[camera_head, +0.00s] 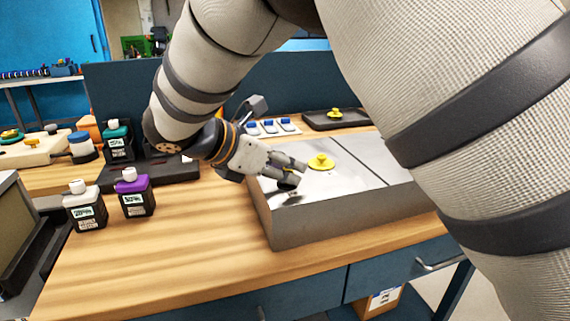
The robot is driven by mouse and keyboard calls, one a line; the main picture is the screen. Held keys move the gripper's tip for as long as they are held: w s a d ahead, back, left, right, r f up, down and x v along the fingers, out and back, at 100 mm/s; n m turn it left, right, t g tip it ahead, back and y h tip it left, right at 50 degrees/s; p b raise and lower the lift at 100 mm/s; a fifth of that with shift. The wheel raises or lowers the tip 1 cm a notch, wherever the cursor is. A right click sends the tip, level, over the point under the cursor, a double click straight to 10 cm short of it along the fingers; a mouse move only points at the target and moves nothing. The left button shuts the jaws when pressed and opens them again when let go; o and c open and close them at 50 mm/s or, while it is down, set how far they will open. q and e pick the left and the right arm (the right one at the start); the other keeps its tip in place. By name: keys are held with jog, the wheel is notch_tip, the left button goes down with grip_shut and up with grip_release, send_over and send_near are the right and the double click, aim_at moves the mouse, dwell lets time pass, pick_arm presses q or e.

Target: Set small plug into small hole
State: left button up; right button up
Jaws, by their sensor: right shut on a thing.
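My right gripper (296,174) reaches over the left part of the grey metal duct box (330,227), its fingers low above the top face. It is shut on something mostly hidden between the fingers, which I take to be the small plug. A dark patch (290,198) shows on the top face just below the fingertips; I cannot tell whether it is the hole or a reflection. A yellow plug (321,163) with a raised grip sits on the top face just right of the fingertips. Another yellow plug (335,113) lies in a black tray (352,122) behind. My left gripper is not in view.
Black bottles with a purple cap (135,194), a white cap (83,205) and a teal cap (117,142) stand left. Blue-and-white pieces (270,127) lie behind the box. The wooden bench (180,252) is clear in front. My arm covers the right side.

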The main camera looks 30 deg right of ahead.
jog(key=shift+f, duration=0.25)
jog(key=o, duration=0.6)
jog(key=v, duration=1.1)
